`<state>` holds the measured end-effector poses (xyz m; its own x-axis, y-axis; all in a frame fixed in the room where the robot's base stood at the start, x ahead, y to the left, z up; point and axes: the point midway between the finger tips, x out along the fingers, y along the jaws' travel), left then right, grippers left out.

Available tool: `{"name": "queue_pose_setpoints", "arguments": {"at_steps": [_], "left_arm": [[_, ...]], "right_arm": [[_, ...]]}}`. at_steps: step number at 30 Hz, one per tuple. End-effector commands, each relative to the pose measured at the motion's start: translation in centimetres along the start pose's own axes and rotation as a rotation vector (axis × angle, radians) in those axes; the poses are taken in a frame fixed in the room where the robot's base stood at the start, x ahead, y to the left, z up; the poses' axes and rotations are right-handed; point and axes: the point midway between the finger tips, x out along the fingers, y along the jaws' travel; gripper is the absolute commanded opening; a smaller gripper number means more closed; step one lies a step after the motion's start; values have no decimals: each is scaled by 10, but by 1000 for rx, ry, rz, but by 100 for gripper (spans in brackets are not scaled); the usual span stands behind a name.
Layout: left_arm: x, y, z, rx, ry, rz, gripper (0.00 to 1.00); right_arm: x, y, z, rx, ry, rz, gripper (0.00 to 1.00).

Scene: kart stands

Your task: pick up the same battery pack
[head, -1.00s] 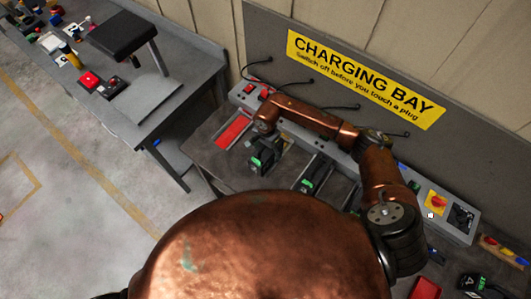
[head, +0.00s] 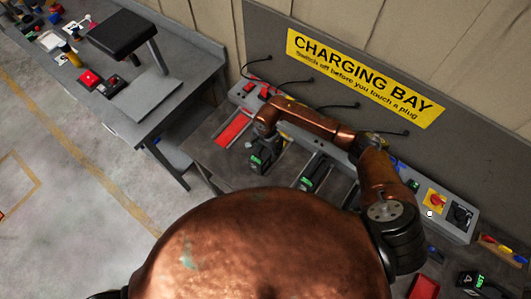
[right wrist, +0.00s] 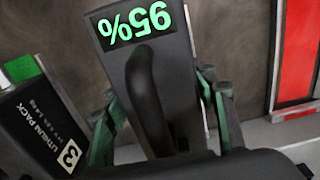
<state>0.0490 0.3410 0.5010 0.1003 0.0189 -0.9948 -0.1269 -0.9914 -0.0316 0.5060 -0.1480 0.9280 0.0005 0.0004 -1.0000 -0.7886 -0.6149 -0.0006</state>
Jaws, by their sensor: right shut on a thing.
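A dark battery pack with a green 95% display (right wrist: 135,22) and a black handle fills the middle of the right wrist view. It also shows in the head view as a dark block (head: 261,160) over the charging bench, under my right wrist. My right gripper (right wrist: 160,105) is shut on this pack, with a greenish finger on each side of it. In the head view my right gripper (head: 266,141) is small and partly hidden by my arm. The pack's underside is hidden, so I cannot tell whether it touches the bench. My left gripper is not in view.
A second pack, marked LITHIUM PACK 3 (right wrist: 45,130), stands close beside the held one; it shows in the head view too (head: 313,173). A red bay plate (head: 234,129) lies bare on the other side. A grey charger rail (head: 330,150) with cables runs behind.

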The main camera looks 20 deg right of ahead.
Motion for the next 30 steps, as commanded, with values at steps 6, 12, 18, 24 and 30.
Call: {"name": "queue_pose_setpoints", "arguments": {"at_steps": [6, 12, 18, 24, 30], "left_arm": [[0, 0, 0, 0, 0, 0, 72], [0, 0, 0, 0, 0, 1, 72], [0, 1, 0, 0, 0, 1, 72], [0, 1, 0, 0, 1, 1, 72], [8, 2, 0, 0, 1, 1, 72]], "right_arm": [[0, 1, 0, 0, -1, 2, 18], [0, 1, 0, 0, -1, 3, 4], [-2, -1, 0, -1, -1, -2, 0], [-3, -2, 0, -1, -1, -3, 0], [-14, -2, -1, -2, 2, -5, 0]]}}
